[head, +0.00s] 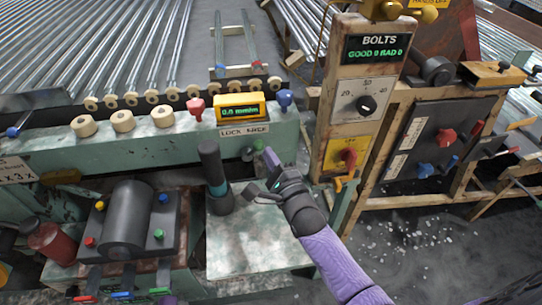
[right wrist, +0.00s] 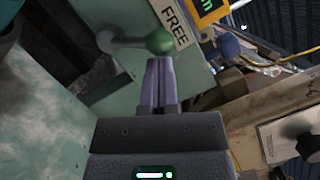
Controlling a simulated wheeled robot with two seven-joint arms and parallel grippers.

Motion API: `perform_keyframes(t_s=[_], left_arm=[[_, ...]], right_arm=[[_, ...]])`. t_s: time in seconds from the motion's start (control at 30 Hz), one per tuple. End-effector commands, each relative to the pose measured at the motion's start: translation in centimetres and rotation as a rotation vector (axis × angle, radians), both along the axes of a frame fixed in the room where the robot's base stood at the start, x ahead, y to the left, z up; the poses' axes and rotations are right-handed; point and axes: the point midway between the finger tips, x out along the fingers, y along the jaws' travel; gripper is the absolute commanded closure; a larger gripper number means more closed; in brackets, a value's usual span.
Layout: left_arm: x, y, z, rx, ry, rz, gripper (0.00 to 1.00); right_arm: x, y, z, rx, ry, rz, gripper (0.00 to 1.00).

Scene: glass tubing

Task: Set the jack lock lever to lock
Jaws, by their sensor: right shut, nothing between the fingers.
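The lock lever is a short grey arm with a green ball knob (right wrist: 158,41), seen in the right wrist view beside the FREE end of its label (right wrist: 172,18). In the head view the green knob (head: 258,145) shows small under the right part of the LOCK FREE plate (head: 243,131). My right gripper (head: 270,158) is shut and empty, close to the knob. In the right wrist view its fingertips (right wrist: 160,62) are together just below the knob; whether they touch it I cannot tell. My left gripper is not in view.
A dark upright cylinder (head: 214,170) stands left of my right gripper on the green bench. A yellow display (head: 241,112) sits above the plate, with a red knob (head: 196,108) and a blue knob (head: 284,98) beside it. The wooden BOLTS panel (head: 358,110) stands close on the right.

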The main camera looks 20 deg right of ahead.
Motion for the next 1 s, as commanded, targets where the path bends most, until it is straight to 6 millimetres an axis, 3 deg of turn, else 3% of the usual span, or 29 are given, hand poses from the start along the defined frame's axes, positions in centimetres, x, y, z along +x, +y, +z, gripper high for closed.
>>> perform_keyframes(t_s=[0.47,1.0], left_arm=[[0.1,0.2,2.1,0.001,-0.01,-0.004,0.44],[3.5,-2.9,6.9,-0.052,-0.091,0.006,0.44]], right_arm=[[0.1,0.2,1.1,-0.134,0.029,0.001,1.0],[0.6,2.5,2.7,-0.59,0.14,0.001,1.0]])
